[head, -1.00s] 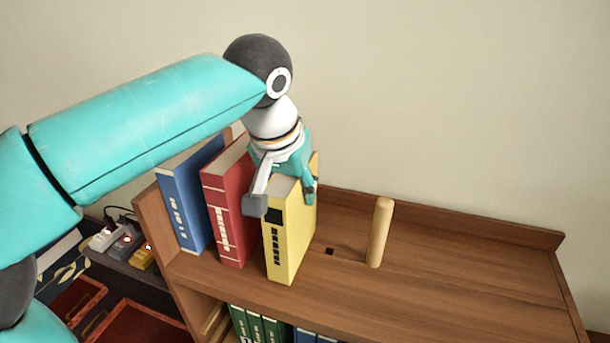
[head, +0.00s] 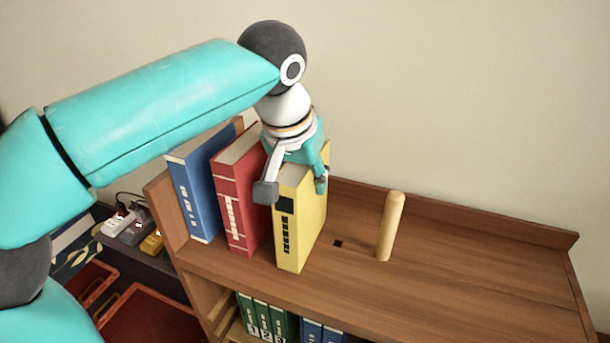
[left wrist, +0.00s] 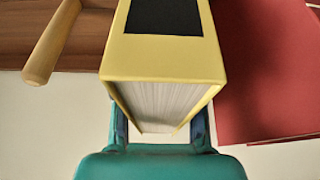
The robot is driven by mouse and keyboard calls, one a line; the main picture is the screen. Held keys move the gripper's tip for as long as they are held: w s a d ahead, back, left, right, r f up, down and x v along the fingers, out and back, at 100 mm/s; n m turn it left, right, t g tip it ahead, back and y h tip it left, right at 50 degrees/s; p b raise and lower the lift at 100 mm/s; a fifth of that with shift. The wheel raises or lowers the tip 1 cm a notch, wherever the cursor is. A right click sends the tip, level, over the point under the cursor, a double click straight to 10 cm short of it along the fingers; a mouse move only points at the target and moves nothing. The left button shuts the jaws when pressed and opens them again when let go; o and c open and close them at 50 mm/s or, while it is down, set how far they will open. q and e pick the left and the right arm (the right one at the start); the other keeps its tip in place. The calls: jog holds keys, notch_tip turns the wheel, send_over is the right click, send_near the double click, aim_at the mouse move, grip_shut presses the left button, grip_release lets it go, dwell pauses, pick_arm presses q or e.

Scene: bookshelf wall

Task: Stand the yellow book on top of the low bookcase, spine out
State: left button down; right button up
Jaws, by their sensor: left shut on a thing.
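The yellow book (head: 302,228) stands upright on top of the low bookcase (head: 440,265), its spine with dark marks facing the front. My left gripper (head: 294,188) is shut on the upper part of the yellow book from above, one finger on each side. In the left wrist view the yellow book (left wrist: 165,58) sits between the fingers (left wrist: 160,130), its page edges facing the camera. The book's foot appears to rest on the bookcase top, though contact is hard to confirm. My right gripper is not in view.
A red book (head: 236,200) stands just left of the yellow one, with a blue book (head: 195,195) beyond it. A wooden peg (head: 390,227) rises to the right, near a small dark hole (head: 338,243). The bookcase top further right is clear.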

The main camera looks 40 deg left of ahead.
pick_arm(q)
jog(key=shift+f, duration=0.1)
jog(key=c, duration=0.6)
grip_release()
jog(key=shift+f, duration=0.1)
jog(key=v, duration=1.1)
jog(key=shift+d+r, duration=0.1)
jog(key=shift+r, duration=0.1)
jog(key=shift+s+r, duration=0.15)
jog(key=shift+r, duration=0.15)
